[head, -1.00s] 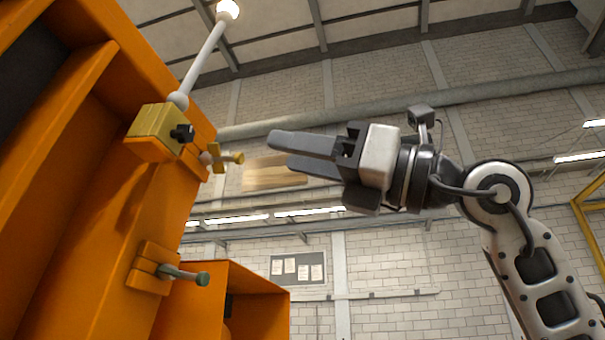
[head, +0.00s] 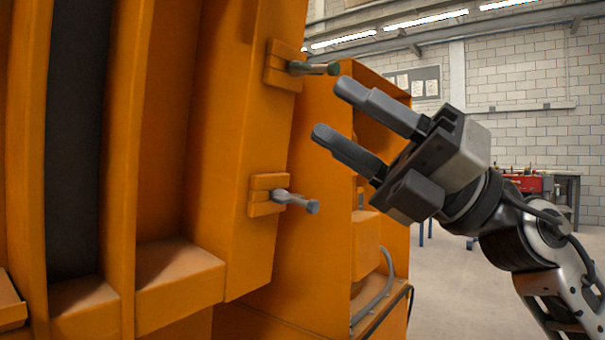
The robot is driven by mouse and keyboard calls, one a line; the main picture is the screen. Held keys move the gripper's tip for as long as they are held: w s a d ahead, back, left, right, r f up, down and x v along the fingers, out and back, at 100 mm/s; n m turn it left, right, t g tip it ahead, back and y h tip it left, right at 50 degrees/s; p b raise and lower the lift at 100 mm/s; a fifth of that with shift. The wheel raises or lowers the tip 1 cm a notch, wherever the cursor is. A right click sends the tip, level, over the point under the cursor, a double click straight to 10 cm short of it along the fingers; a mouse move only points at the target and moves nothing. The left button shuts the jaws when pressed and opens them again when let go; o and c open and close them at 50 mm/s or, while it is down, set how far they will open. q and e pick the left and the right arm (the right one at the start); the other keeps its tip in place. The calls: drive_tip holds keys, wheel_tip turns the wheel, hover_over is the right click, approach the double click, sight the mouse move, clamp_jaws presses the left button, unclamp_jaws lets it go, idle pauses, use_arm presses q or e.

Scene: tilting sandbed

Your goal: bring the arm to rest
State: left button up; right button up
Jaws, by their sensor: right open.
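My right gripper (head: 345,115) is in the right half of the head view, its arm coming in from the lower right. Its two grey fingers point up and left and stand apart, with nothing between them. The fingertips appear beside two levers on the orange machine (head: 158,150): an upper greenish lever (head: 315,69) and a lower grey lever (head: 297,201). I see no contact with either lever. My left gripper is not in view.
The orange machine fills the left half, with ribs and a dark panel (head: 76,140). A hose (head: 378,290) runs low on its side. A workbench with a red box (head: 525,183) stands far back right. The floor between is clear.

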drive_tip(key=w+d+f+m+t+h, duration=0.15)
drive_tip(key=f+m+t+h, duration=0.6)
drive_tip(key=f+m, duration=0.75)
drive_tip(key=w+d+f+m+t+h, duration=0.15)
drive_tip(key=f+m+t+h, duration=0.35)
drive_tip(key=f+m+t, duration=1.05)
drive_tip(key=s+f+m+g+h, duration=0.3)
drive_tip(key=s+f+m+g, duration=0.75)
drive_tip(key=f+m, duration=0.2)
use_arm(q)
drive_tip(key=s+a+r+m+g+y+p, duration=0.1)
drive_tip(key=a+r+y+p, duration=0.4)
drive_tip(key=p, duration=2.5)
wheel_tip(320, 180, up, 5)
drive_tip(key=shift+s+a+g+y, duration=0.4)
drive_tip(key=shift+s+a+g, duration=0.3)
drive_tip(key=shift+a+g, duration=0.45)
use_arm(e)
drive_tip(key=s+d+r+g+h, duration=0.2)
drive_tip(key=d+r+g+h, duration=0.2)
drive_tip(key=r, duration=0.6)
drive_tip(key=shift+s+d+r+n+h, duration=0.15)
drive_tip(key=shift+d+r+n+h, duration=0.25)
drive_tip(key=shift+d+h, duration=0.55)
drive_tip(key=shift+d, duration=0.2)
